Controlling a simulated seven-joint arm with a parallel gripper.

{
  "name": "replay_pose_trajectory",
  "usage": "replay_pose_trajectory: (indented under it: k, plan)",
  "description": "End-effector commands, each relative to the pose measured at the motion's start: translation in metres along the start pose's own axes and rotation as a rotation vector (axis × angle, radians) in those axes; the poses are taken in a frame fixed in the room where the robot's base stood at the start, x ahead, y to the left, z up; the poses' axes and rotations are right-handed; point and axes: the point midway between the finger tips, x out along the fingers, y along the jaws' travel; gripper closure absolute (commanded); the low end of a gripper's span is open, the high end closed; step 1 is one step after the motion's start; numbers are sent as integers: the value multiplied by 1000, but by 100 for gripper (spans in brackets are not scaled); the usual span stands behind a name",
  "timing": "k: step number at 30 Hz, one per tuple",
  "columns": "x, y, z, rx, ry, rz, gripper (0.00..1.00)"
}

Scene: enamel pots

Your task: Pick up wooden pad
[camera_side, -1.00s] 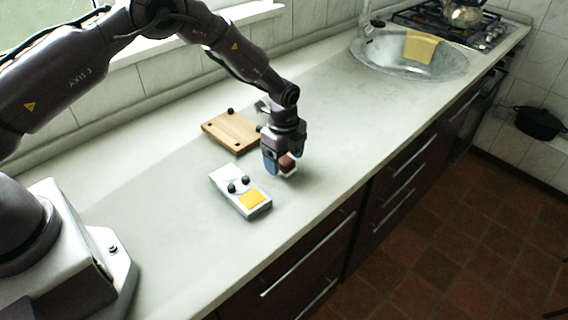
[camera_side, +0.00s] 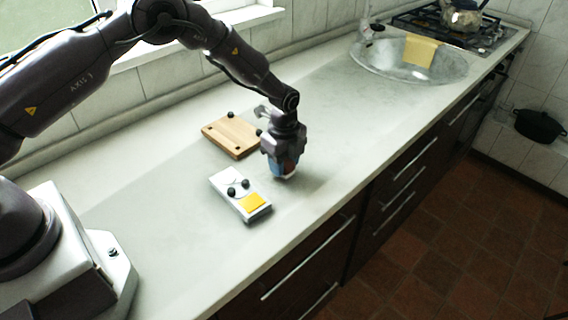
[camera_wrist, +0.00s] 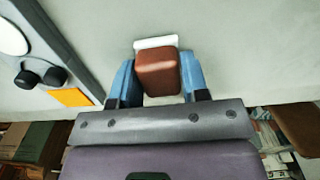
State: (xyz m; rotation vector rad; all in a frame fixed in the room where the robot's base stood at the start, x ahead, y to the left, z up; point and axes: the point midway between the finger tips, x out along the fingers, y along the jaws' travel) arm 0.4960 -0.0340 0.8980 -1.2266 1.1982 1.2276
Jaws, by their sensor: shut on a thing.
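My gripper (camera_side: 284,174) is low over the worktop, pointing down, with blue fingers. In the wrist view its fingers (camera_wrist: 157,72) are shut on a small reddish-brown block (camera_wrist: 158,78), one on each side. A white piece (camera_wrist: 155,42) shows at the block's far edge. In the side view the fingers mostly hide the block, and I cannot tell whether it touches the worktop. A light wooden board (camera_side: 231,137) with black knobs lies flat behind and left of my gripper, apart from the fingers.
A white device (camera_side: 240,194) with black knobs and a yellow square lies just left of my gripper. The worktop (camera_side: 340,130) to the right is clear up to the metal sink (camera_side: 385,68) with a yellow cloth (camera_side: 421,51). The worktop's front edge is near.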

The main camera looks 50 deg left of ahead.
Motion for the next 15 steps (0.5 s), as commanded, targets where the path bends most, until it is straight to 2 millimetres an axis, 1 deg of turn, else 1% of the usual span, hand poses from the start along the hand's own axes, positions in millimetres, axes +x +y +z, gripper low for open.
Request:
replay_pose_trajectory:
  k: [5, 8, 13, 15]
  plan:
    - [-28, -1, 0, 0, 1, -5, 82]
    - [-46, 16, 2, -1, 1, -4, 82]
    - [-86, 49, 5, -1, 1, -4, 82]
    - [-93, 66, 6, 0, 0, -2, 82]
